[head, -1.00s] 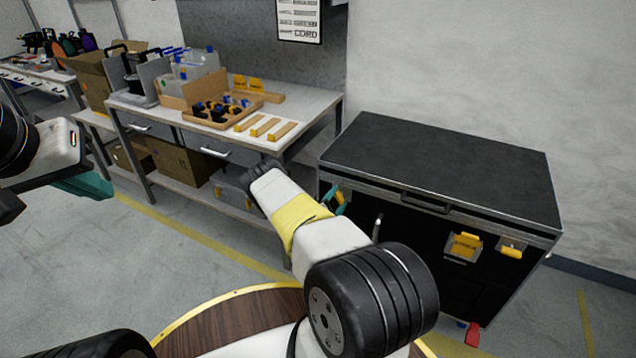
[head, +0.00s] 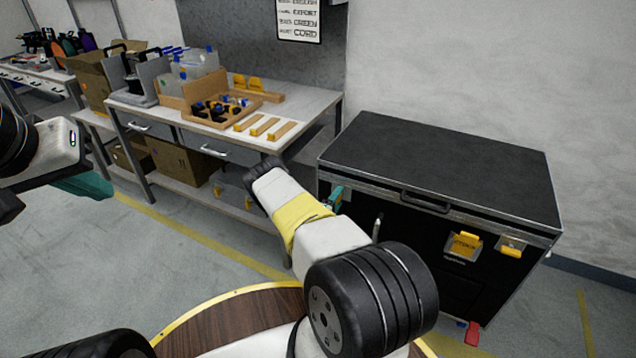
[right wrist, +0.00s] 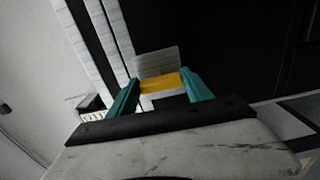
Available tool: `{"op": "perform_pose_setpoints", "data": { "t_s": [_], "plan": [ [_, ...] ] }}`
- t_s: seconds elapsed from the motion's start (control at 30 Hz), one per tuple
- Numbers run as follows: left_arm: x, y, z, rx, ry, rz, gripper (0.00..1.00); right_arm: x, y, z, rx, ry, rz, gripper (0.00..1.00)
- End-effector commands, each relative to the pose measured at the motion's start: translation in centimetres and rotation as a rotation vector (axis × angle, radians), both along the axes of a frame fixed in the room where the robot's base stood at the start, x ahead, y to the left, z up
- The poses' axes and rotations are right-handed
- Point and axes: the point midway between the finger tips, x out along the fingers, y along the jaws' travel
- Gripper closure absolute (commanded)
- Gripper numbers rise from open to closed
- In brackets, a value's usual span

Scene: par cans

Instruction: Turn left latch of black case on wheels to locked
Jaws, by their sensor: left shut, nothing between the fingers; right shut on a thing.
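The black case on wheels (head: 440,165) stands at the right in the head view, its lid down. My right gripper (head: 335,196) is at the left end of its front, partly hidden by my right arm. In the right wrist view my right gripper (right wrist: 162,88) is shut on the yellow left latch (right wrist: 160,83), with one teal finger on each side. The left latch is hidden in the head view, so I cannot tell its exact angle. My left gripper (head: 84,186) is shut and empty at the left, far from the case.
On the case's front are a handle (head: 425,202), a yellow-marked plate (head: 463,246) and another yellow latch (head: 512,246). A workbench (head: 310,104) with trays and wooden pieces stands left of the case. A round wooden top (head: 225,322) is at the bottom. Floor at the left is clear.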

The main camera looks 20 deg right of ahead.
Motion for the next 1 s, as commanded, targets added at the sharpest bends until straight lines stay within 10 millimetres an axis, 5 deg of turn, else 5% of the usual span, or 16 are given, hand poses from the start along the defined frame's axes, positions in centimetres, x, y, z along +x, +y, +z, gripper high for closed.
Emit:
{"op": "perform_pose_setpoints", "data": {
  "t_s": [0.37,0.4,0.5,0.83,1.0],
  "plan": [
    [0.0,0.0,0.0,0.0,0.0,0.0,1.0,-0.1,0.1,-0.1,0.006,-0.003,-0.001,0.82],
    [0.0,0.0,0.0,0.0,0.0,0.0,1.0,-0.1,0.1,-0.1,0.006,-0.003,-0.001,0.36],
    [0.0,0.0,0.0,0.0,0.0,0.0,1.0,-0.1,0.0,-0.1,0.005,-0.003,-0.001,0.2],
    [0.0,0.0,0.0,0.0,0.0,0.0,1.0,-0.2,0.2,-0.1,0.004,-0.002,0.0,0.2],
    [0.0,0.0,0.0,0.0,0.0,0.0,1.0,-1.5,1.9,-0.1,0.003,0.0,0.001,0.2]
  ]
}}
